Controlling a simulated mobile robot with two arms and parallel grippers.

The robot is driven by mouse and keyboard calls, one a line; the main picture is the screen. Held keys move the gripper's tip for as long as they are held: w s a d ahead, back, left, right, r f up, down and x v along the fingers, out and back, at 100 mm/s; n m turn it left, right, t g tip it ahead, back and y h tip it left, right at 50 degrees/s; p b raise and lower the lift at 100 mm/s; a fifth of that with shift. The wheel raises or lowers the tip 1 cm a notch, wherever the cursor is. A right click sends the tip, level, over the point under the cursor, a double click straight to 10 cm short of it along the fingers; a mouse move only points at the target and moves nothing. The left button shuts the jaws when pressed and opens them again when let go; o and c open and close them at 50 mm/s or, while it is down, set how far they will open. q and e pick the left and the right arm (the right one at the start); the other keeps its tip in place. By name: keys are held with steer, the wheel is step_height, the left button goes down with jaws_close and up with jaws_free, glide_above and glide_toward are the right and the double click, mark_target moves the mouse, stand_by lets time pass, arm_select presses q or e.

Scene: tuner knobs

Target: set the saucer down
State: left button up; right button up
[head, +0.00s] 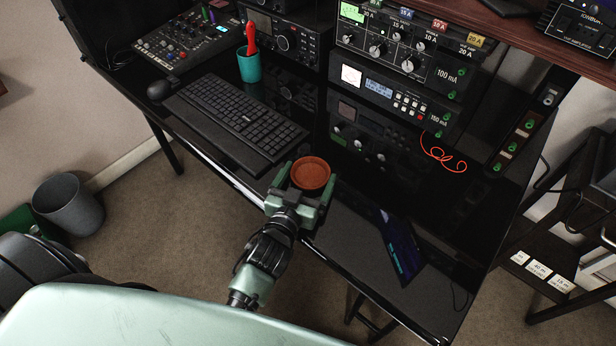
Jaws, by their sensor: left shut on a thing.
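A round terracotta-brown saucer (311,174) shows in the head view near the front edge of the black desk (345,222). My left gripper (303,180) is shut on the saucer, with its green jaws around the near part of it. The saucer looks roughly level. I cannot tell whether it touches the desk or is held a little above it. My right gripper is not in view.
A black keyboard (238,118) lies left of the saucer, and a tablet (402,246) lies to its right. Stacked radio units (378,118) stand behind, with a red cord (443,158) beside them. A teal cup (249,66) stands farther back. The glossy desk between saucer and tablet is clear.

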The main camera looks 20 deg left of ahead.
arm_select(q)
steer(key=shift+r, duration=0.1)
steer(key=o, duration=1.5)
steer(key=shift+f, duration=0.2)
